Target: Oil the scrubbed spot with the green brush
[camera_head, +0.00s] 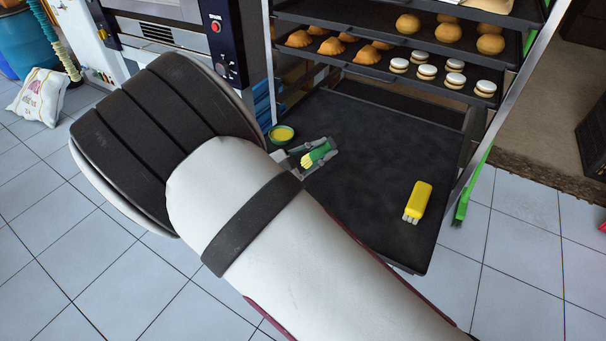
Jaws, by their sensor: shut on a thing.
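My gripper (331,154) is shut on the green brush (319,151), over the left part of the dark bottom tray (385,225). The brush has a green body, and its pale yellow bristles point to the lower left. I cannot tell whether the bristles touch the tray. A small round green dish (282,133) with yellow contents, perhaps oil, sits at the tray's left edge, up and left of the gripper. I cannot make out a distinct scrubbed spot on the tray; my arm hides part of its left and near side.
A yellow brush (418,200) with pale bristles lies on the tray's right side. Above is a rack shelf (340,58) of pastries. A green object (466,205) stands by the rack's right post. An oven (180,35) is at back left. The tray's middle is clear.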

